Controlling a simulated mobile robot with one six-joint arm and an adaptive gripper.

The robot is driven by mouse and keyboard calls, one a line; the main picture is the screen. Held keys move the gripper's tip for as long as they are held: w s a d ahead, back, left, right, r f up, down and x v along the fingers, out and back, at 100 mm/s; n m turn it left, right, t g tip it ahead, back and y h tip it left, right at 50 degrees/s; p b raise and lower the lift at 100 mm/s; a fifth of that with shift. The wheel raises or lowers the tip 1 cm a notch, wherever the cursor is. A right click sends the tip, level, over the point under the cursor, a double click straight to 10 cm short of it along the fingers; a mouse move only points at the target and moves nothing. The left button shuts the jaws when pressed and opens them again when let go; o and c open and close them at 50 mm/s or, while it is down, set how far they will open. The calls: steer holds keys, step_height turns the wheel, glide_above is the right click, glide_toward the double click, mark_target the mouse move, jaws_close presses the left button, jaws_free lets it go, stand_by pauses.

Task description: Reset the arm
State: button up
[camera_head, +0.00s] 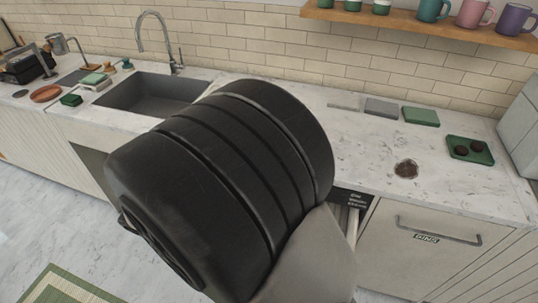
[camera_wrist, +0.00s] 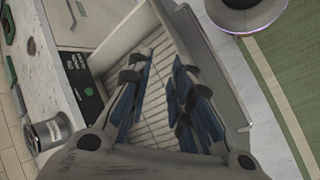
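My gripper (camera_wrist: 160,88) shows in the wrist view with its two blue-padded fingers spread apart. Nothing is between the fingers. It is above an open, pulled-out drawer (camera_wrist: 158,58) with a slatted light floor, seen between and beyond the fingers. In the head view my dark arm link fills the middle and hides my gripper and most of the drawer.
A marble counter (camera_head: 350,150) runs along the wall, with a sink (camera_head: 155,95), a brown patch (camera_head: 406,168) and a green tray (camera_head: 484,156) holding two dark round things. A metal cup (camera_wrist: 48,132) is left of my gripper. A green mat (camera_wrist: 290,60) lies right.

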steer(key=s+d+r+m+t+y, duration=0.2)
steer(key=d+r+y, duration=0.1)
steer(key=d+r, duration=0.5)
steer(key=s+d+r+m+t+y, duration=0.2)
steer(key=s+d+r+y, duration=0.1)
steer(key=d+r, duration=0.5)
steer(key=d+y, duration=0.1)
steer(key=d, duration=0.2)
steer(key=shift+s+r+t+y, duration=0.3)
steer(key=shift+r, duration=0.1)
